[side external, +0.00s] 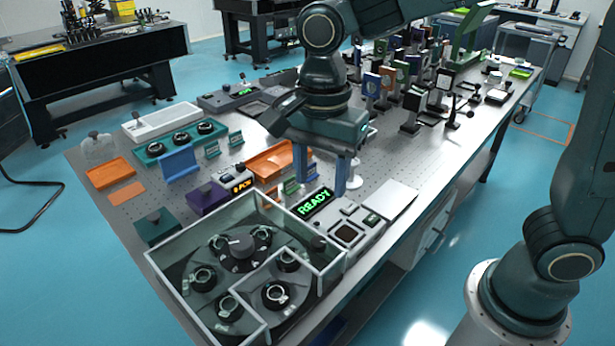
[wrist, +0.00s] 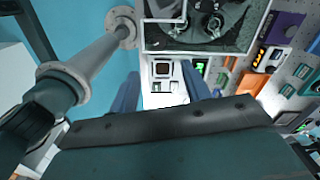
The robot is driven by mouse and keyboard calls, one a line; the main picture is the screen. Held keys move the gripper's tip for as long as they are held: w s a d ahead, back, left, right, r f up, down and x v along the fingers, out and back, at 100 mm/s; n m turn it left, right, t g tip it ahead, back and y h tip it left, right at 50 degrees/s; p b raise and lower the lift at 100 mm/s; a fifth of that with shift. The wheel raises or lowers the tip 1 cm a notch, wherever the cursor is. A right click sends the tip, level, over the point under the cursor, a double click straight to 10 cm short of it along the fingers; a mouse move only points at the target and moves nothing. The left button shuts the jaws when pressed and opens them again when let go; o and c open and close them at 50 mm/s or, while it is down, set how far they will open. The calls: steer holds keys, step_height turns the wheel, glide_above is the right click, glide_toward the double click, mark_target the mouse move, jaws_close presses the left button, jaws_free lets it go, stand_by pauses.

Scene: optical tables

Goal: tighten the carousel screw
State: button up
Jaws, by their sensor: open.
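The carousel (side external: 240,250) sits inside a clear-walled enclosure at the near end of the table in the side view. It has a dark central knob and several round holders with pale rings around it. Which part is the carousel screw I cannot tell. Part of the carousel also shows at the top of the wrist view (wrist: 205,22). My gripper (side external: 325,180) points down above the table, beyond the enclosure and near the green READY display (side external: 315,204). Its two blue fingers are apart, with nothing seen between them.
The enclosure wall (side external: 290,215) stands between my gripper and the carousel. A control panel (side external: 347,232) lies beside the READY display. Orange trays (side external: 278,160), a purple box (side external: 207,198) and a teal tray (side external: 180,143) crowd the left. Optical mounts (side external: 412,105) fill the far end.

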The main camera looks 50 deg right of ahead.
mark_target(319, 240)
step_height(319, 240, down, 14)
steer(key=shift+r, duration=0.25)
stand_by(0.5)
steer(key=c, duration=1)
